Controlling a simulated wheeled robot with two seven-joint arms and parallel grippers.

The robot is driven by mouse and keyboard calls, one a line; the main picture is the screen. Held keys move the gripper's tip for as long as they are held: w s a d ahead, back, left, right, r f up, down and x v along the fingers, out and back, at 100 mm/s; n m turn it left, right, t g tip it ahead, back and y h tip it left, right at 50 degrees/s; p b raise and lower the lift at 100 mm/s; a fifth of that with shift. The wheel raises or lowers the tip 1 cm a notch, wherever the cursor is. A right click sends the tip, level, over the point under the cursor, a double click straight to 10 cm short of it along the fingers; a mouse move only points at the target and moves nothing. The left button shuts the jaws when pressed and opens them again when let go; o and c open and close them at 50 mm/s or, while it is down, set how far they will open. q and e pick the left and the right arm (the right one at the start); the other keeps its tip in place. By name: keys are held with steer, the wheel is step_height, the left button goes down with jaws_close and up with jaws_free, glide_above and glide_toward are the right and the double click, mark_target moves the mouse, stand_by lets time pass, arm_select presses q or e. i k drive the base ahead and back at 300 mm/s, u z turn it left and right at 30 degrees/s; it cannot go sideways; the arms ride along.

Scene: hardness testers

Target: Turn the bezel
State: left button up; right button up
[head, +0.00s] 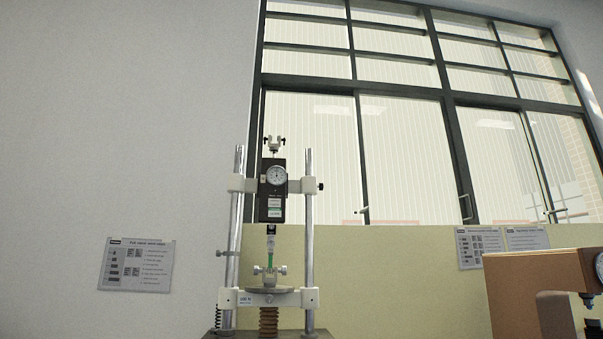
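A tester (309,210) with two upright metal columns stands at the centre of the head view. A small round dial with a light face and its bezel (276,175) sits on the upper part of the tester's black gauge body (271,207). The dial is too small to read. Below it, a green piece (271,246) runs down towards a round metal plate (271,293). Neither of my grippers shows in this view.
Another machine (568,312) and a brown box-like panel (531,290) stand at the lower right. A poster (137,264) hangs on the grey wall at left. A large window (400,110) fills the back. The space left of the tester looks clear.

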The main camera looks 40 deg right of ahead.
mark_target(277, 176)
steer(key=z, duration=1.55)
